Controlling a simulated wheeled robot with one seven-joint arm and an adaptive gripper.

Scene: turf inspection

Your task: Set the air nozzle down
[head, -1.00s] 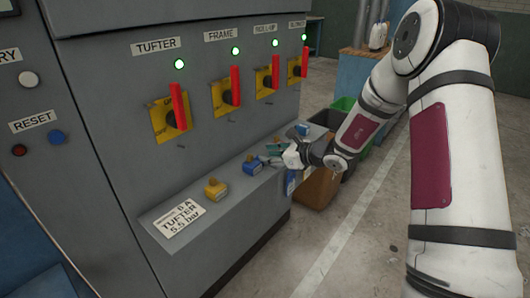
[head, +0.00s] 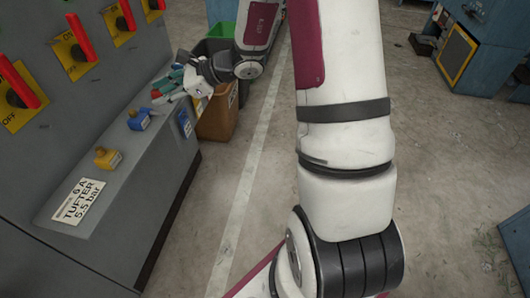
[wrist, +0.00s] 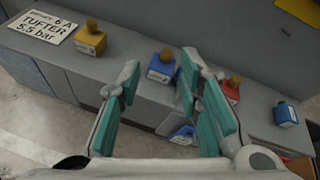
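I cannot make out an air nozzle in either view. My gripper (head: 168,88) is over the far part of the grey cabinet's ledge (head: 118,185). In the wrist view my gripper (wrist: 162,75) has its two teal-padded fingers spread apart, with nothing visible held between them. A blue block with a brown knob (wrist: 161,68) stands on the ledge beyond the gap between the fingertips. A red block (wrist: 231,90) is partly hidden behind the right finger. The space low between the fingers is partly hidden by my gripper's body.
A yellow block (wrist: 90,40) and a white TUFTER label (wrist: 42,27) are on the ledge to the left, another blue block (wrist: 286,113) to the right. Red-handled switches (head: 75,40) line the panel above. A brown bin (head: 218,118) stands past the ledge.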

